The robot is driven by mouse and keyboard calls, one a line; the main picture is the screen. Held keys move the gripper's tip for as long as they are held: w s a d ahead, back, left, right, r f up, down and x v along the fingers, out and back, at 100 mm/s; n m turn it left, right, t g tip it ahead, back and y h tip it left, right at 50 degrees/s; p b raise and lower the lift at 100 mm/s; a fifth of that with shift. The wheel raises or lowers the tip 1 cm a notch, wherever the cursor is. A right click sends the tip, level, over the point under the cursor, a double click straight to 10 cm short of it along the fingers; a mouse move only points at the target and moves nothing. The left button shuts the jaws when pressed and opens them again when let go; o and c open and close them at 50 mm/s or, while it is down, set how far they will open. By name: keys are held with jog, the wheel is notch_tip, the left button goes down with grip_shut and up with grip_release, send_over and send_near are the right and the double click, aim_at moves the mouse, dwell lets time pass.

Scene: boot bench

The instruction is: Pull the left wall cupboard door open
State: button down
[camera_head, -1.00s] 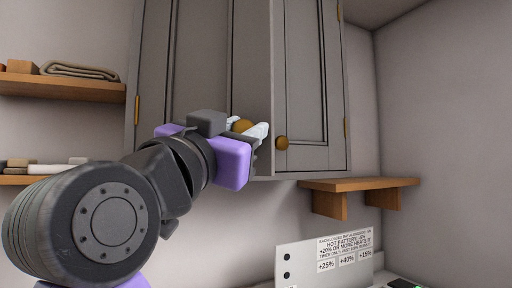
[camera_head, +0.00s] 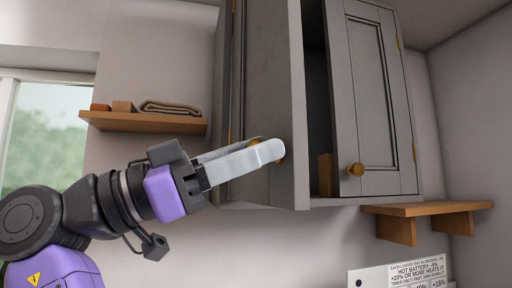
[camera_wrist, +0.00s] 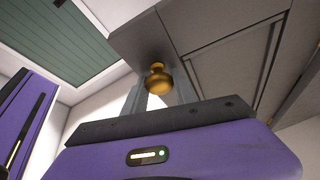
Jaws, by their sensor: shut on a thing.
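The grey wall cupboard shows in the head view. Its left door (camera_head: 271,78) stands swung out partway, edge toward me, with a dark gap between it and the right door (camera_head: 376,100). The right door is closed and has a brass knob (camera_head: 356,169). My gripper (camera_head: 268,155) is at the lower free edge of the left door, shut on that door's brass knob. In the wrist view the knob (camera_wrist: 158,80) sits between my pale fingers. In the head view the fingers mostly hide it.
A wooden shelf (camera_head: 143,123) with a folded cloth (camera_head: 171,108) is at left, beside a window (camera_head: 45,130). A small wooden bracket shelf (camera_head: 428,208) is below the cupboard at right. A light-brown item (camera_head: 325,175) shows inside the cupboard. A sign (camera_head: 400,273) stands lower right.

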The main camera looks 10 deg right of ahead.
jog(key=shift+a+f+g, duration=0.1)
jog(key=shift+a+g, duration=0.2)
jog(key=shift+g, duration=0.1)
jog(key=c, duration=1)
grip_release()
jog(key=b+v, duration=0.1)
jog(key=v, duration=0.6)
jog(key=shift+a, duration=0.35)
jog(key=shift+s+f, duration=0.1)
